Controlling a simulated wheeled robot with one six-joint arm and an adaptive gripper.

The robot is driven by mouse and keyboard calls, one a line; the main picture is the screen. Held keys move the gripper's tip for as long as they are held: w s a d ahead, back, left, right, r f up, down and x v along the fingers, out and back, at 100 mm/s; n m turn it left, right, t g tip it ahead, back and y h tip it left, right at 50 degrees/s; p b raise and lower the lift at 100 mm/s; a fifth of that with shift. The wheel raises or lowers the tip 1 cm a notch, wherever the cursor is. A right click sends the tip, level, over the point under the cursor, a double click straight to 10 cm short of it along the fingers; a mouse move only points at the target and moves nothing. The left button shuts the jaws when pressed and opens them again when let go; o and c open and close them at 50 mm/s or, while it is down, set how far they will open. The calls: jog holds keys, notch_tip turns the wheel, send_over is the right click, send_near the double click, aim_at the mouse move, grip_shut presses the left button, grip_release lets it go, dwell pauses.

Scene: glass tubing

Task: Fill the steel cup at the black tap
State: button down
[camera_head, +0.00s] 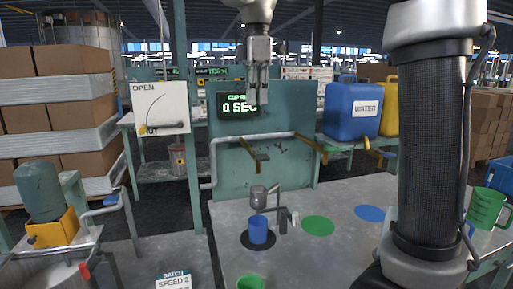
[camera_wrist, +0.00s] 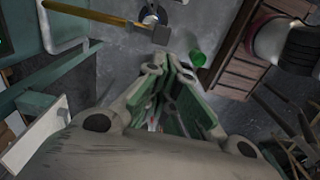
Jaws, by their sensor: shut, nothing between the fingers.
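My gripper (camera_head: 258,98) hangs pointing down at the upper middle of the head view, shut and empty, in front of the display panel. A grey metallic vessel (camera_head: 258,196) shows above a blue cup (camera_head: 258,230); I cannot tell whether it is the steel cup. The blue cup stands on a black disc (camera_head: 246,243) on the table. Several brass-coloured tap levers, one (camera_head: 253,153) above the black disc, run along a grey pipe; no tap is clearly black. My gripper is well above the cups. The wrist view also shows the blue cup near its top edge.
A green disc (camera_head: 318,226) and a blue disc (camera_head: 369,213) lie on the grey table. The display (camera_head: 238,104) reads 0 SEC. A blue water container (camera_head: 352,111) stands behind.

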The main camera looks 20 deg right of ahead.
aim_at(257, 156)
dwell(0.4)
notch_tip(257, 156, down, 14)
dwell(0.5)
